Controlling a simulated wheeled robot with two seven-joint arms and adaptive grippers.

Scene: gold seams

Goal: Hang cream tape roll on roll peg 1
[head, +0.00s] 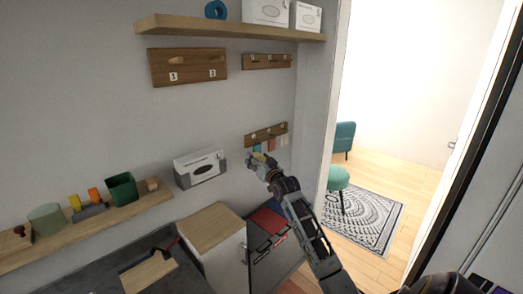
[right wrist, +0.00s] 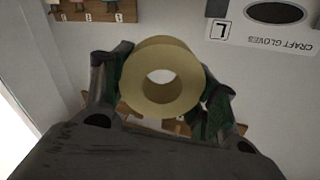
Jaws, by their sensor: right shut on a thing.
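The cream tape roll (right wrist: 190,72) is held between the two fingers of my right gripper (right wrist: 163,88), its open hole facing the wrist camera. In the head view my right gripper (head: 259,161) is in front of the wall, right of the white glove box and just below a small hook rail; the roll is small and partly hidden there. A wooden board (head: 160,72) with two numbered labels and wooden pegs (head: 177,60) is higher on the wall, up and left of the gripper. The label numbers are hard to read. My left gripper is out of view.
A shelf (head: 225,31) with a blue ring (head: 215,9) and white boxes overhangs the board. A second peg rail (head: 266,61) is to its right. The glove box (head: 200,168) and a lower shelf (head: 90,220) with cups are left of my gripper.

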